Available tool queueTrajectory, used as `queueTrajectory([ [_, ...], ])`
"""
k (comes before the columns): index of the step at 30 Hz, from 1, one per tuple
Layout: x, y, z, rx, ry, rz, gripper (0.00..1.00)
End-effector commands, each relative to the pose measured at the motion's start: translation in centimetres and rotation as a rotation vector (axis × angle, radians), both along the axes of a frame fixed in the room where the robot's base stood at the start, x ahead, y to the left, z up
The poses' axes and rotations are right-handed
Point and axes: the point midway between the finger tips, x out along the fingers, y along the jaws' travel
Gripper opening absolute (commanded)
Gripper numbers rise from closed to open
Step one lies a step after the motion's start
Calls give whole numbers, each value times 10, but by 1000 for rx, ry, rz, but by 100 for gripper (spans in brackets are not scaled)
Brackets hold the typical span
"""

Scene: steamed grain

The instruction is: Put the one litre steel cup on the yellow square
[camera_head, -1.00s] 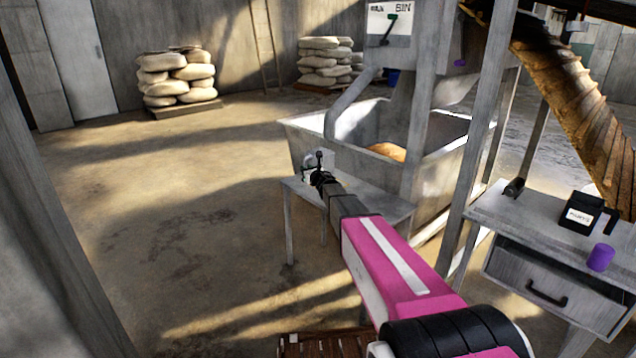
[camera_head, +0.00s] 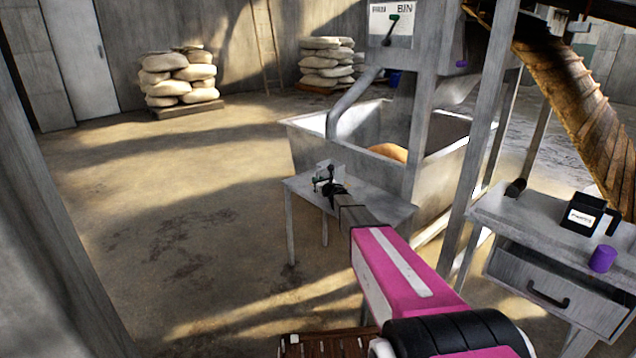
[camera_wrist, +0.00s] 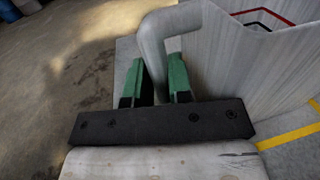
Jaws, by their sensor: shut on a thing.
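The steel cup (camera_wrist: 225,60) is a large grey vessel in the wrist view, with a bent tubular handle (camera_wrist: 152,45) on its left. My gripper (camera_wrist: 160,78) has green fingers, one on each side of the handle, and is shut on it. In the head view my gripper (camera_head: 328,182) is over the small grey table's far left part, with the pale cup (camera_head: 322,172) small and partly hidden beside it.
The small table (camera_head: 385,208) stands before a large grey trough (camera_head: 455,150). Metal posts rise to its right. A drawer desk (camera_head: 545,235) holds a purple cylinder (camera_head: 602,258) and a black labelled box (camera_head: 582,214). Open floor lies left.

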Motion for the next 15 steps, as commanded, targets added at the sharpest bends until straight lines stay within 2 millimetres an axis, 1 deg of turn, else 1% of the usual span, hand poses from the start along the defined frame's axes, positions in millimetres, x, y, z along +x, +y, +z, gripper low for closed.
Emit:
queueTrajectory([
  [8,0,0,-2,0,-1,1,0],
  [9,0,0,-2,1,0,0,29],
  [10,0,0,-2,1,0,0,39],
  [11,0,0,-2,1,0,0,45],
  [15,0,0,-2,0,0,0,45],
])
